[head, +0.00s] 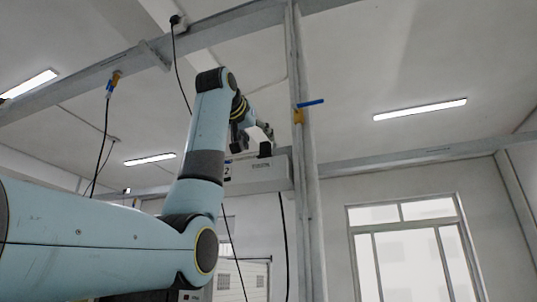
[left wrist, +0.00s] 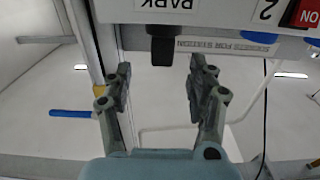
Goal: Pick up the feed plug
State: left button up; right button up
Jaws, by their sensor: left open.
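A black plug (left wrist: 162,46) sticks out of a pale box (left wrist: 222,12) beside the label PARK; I take it to be the feed plug. In the head view a dark block, likely the same plug (head: 265,149), stands on top of the box (head: 258,176). My left gripper (left wrist: 160,66) is open, one finger on each side of the plug's free end in the picture. I see no contact, and the depth between them is hard to judge. In the head view the gripper (head: 262,131) is small, just above the box. My right gripper is not in view.
The box carries a 2 label and a red ON switch (left wrist: 307,14). A grey vertical post (head: 305,200) with a blue bar (head: 311,103) stands close by the box.

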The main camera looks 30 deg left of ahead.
aim_at(264, 146)
pick_arm(q)
jog(key=shift+w+a+r+p, duration=0.15)
jog(key=shift+w+p, duration=0.1)
jog(key=shift+w, duration=0.25)
jog(key=shift+w+a+r+p, duration=0.15)
jog(key=shift+w+p, duration=0.1)
jog(key=shift+w, duration=0.55)
jog(key=p+x, duration=0.3)
jog(key=x, duration=0.1)
jog(key=shift+w+a+p, duration=0.15)
jog(key=shift+a+p, duration=0.05)
jog(key=shift+p, duration=0.15)
jog(key=shift+w+a+f, duration=0.15)
jog(key=shift+w+f, duration=0.05)
jog(key=shift+w, duration=0.3)
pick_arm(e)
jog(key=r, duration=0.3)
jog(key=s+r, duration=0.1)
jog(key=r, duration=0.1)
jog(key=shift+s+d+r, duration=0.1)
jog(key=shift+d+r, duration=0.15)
pick_arm(q)
jog(key=c, duration=1.1)
grip_shut()
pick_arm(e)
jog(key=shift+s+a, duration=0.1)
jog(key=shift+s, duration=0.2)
